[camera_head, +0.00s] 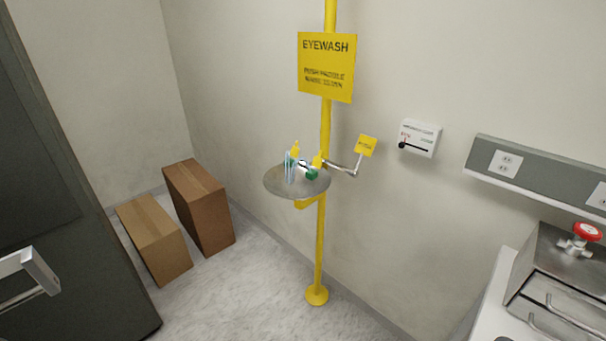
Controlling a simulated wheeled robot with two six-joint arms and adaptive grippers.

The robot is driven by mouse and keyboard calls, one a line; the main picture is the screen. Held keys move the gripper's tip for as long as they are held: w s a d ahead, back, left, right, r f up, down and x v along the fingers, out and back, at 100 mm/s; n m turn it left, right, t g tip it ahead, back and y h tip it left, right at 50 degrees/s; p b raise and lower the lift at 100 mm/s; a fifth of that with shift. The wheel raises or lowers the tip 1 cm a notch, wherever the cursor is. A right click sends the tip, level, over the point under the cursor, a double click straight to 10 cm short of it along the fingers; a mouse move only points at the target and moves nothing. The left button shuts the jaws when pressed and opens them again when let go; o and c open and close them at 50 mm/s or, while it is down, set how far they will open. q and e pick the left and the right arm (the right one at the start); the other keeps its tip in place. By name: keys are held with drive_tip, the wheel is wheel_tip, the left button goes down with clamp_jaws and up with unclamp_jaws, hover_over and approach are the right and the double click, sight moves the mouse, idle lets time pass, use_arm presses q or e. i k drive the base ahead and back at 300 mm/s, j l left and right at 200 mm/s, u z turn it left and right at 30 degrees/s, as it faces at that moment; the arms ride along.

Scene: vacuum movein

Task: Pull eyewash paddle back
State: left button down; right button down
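The eyewash paddle (367,146) is a small yellow plate on a bent metal lever (342,168), to the right of the yellow eyewash pole (325,215). The lever runs left to the valve area at the steel bowl (279,190). Pale bluish upright streaks, which look like water, stand over the bowl beside yellow and green nozzle parts (311,174). A yellow EYEWASH sign (327,67) hangs above. Neither of my grippers shows in the head view.
Two cardboard boxes (155,237) (201,202) stand on the floor at the left. A dark panel (75,230) with a metal handle (40,270) fills the left edge. A wall control box (420,138) and a counter with a red-knobbed steel unit (560,262) are right. Floor before the pole is clear.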

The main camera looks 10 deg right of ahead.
sight(365, 146)
drive_tip(key=i+z, duration=0.15)
drive_tip(key=z, duration=0.3)
drive_tip(key=i+z, duration=0.15)
drive_tip(key=z, duration=0.25)
drive_tip(key=i+j+z, duration=0.4)
drive_tip(key=i+j, duration=0.65)
drive_tip(key=i, duration=0.4)
drive_tip(key=z, duration=0.45)
